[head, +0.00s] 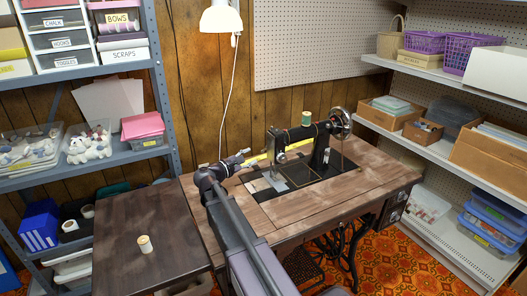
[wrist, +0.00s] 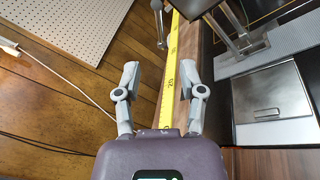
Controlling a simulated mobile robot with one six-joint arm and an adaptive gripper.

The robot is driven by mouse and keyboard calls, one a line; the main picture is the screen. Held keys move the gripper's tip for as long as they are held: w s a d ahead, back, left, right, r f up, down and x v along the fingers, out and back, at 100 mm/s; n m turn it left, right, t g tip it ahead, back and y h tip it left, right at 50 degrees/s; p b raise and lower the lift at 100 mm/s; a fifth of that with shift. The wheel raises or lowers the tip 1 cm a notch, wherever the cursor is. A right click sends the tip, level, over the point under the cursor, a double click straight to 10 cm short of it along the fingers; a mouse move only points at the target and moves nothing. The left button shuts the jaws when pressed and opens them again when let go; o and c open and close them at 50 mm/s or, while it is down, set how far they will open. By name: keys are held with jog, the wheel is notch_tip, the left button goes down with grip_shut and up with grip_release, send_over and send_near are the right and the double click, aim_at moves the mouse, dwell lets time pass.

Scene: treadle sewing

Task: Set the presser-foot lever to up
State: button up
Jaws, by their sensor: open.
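The black sewing machine (head: 318,142) stands on the wooden treadle table. My gripper (head: 247,157) is at the left of the machine's needle end, over the table's back edge. In the wrist view my gripper (wrist: 160,78) is open with nothing between its fingers. A thin grey lever with a rounded end (wrist: 159,28), which looks like the presser-foot lever, shows beyond the fingertips, roughly in line with the gap and apart from both. The presser foot and its bar (wrist: 240,38) are to its right. I cannot tell whether the lever is up or down.
A yellow measuring tape (wrist: 171,75) lies along the table's back edge, below the gap between my fingers. A metal slide plate (wrist: 268,105) is at the right. A white lamp (head: 221,20) hangs above.

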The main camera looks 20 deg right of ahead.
aim_at(262, 151)
jog(key=x, duration=0.7)
jog(key=shift+d, duration=0.1)
